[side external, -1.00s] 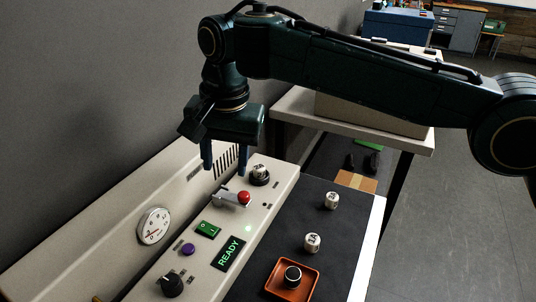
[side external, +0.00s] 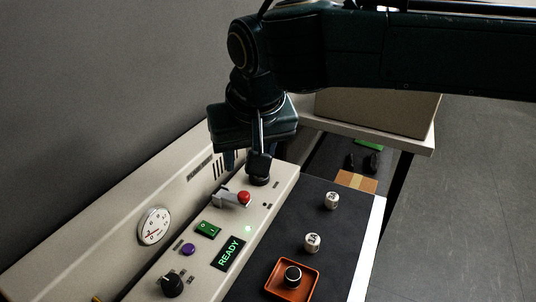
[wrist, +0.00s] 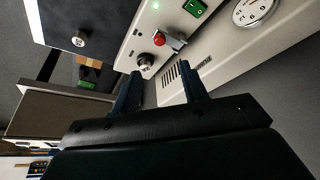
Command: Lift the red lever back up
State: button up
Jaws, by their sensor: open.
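The red lever (side external: 243,197) is a red knob on a metal arm, on the beige brewer panel (side external: 205,270). Its arm lies low across the panel in the side view. In the wrist view, the red knob (wrist: 159,39) is ahead of the fingers, above the gap between them. My gripper (side external: 243,163) is open and empty, behind and above the lever at the panel's far end. In the wrist view, its two fingers (wrist: 160,84) stand wide apart. They look clear of the lever.
The panel also carries a green switch (side external: 208,230), a purple button (side external: 188,249), a black knob (side external: 172,285), a gauge (side external: 154,226) and a lit READY display (side external: 228,254). Two white fuses (side external: 332,200) and an orange tray (side external: 291,279) sit on the dark mat to the right.

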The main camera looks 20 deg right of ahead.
aim_at(243, 194)
jog(key=x, duration=1.3)
jog(key=shift+f, duration=0.25)
grip_shut()
